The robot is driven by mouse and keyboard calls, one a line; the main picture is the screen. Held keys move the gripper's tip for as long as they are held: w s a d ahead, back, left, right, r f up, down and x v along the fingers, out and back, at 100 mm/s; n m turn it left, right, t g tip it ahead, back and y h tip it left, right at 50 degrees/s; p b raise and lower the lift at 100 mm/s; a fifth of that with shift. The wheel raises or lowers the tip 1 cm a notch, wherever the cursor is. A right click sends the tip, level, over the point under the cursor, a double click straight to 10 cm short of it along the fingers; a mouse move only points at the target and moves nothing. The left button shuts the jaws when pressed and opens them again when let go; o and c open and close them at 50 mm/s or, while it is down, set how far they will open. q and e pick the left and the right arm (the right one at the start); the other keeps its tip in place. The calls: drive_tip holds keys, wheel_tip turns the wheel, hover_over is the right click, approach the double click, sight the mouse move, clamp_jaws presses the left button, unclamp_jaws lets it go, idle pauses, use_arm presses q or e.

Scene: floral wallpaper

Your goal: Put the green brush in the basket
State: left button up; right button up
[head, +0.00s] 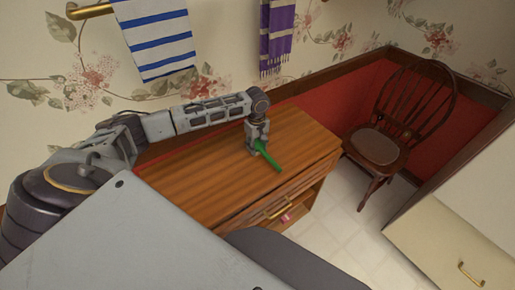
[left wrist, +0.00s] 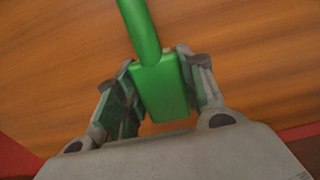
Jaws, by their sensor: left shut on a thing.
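The green brush (head: 267,156) is at the top of the wooden cabinet in the head view, its handle pointing to the lower right. My left gripper (head: 256,148) is shut on the brush, with the arm reaching in from the left. In the left wrist view the green brush (left wrist: 160,85) has its wide block between the two fingers of my left gripper (left wrist: 160,95), and its round handle runs up out of the picture. I cannot tell whether the brush touches the cabinet top. No basket can be made out. My right gripper is not in view.
The wooden cabinet (head: 215,175) has a clear top, a front drawer and an open shelf with a small pink thing (head: 287,217). A dark wooden chair (head: 395,125) stands to the right. A striped towel (head: 157,38) and a purple towel (head: 277,30) hang on the wall. A pale cabinet (head: 455,225) is at right.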

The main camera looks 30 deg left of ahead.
use_arm(q)
drive_tip(key=shift+r, duration=0.1)
drive_tip(key=shift+r, duration=4.95)
drive_tip(key=shift+d+m, duration=0.1)
drive_tip(key=shift+m, duration=0.3)
